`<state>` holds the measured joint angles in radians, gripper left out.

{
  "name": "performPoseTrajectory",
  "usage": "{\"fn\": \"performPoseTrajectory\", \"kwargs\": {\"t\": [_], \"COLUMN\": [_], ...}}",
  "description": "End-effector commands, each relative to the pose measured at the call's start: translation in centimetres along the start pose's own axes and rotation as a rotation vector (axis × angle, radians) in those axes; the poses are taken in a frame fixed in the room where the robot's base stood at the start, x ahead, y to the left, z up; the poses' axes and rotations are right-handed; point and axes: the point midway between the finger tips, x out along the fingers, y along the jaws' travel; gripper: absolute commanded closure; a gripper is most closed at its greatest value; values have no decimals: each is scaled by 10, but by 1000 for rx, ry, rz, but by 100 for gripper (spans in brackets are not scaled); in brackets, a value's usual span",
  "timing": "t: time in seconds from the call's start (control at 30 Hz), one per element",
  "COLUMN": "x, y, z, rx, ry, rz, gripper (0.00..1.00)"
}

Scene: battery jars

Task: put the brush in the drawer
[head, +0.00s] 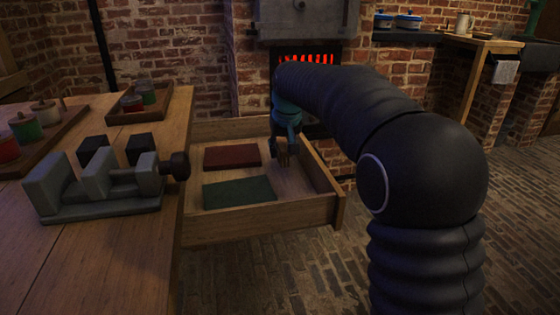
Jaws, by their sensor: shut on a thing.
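The wooden drawer (325,208) is pulled open at the right side of the workbench. A dark red mat (231,156) and a dark green mat (238,193) lie flat on its floor. My gripper (284,155) points down over the right part of the drawer, to the right of the red mat. It is shut on a small brownish thing, which I take to be the brush; it is dark and mostly hidden by the fingers. I cannot tell whether it touches the drawer floor. No other brush shows.
On the workbench (120,255) stand a grey vise (110,190), two black blocks and two wooden trays of jars. A stove with a glowing grate (308,59) is behind my arm. The drawer floor's front right is bare.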

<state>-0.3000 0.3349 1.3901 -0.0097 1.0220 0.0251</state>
Motion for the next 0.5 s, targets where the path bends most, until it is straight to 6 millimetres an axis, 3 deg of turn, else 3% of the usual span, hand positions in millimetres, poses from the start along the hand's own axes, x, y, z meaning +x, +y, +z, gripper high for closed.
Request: {"fn": "performPoseTrajectory", "kwargs": {"t": [0.2,0.5], "x": [28,30], "y": [0,0], "z": [12,12], "rx": [0,0], "ry": [-3,-1], "rz": [0,0], "gripper": [100,100]}}
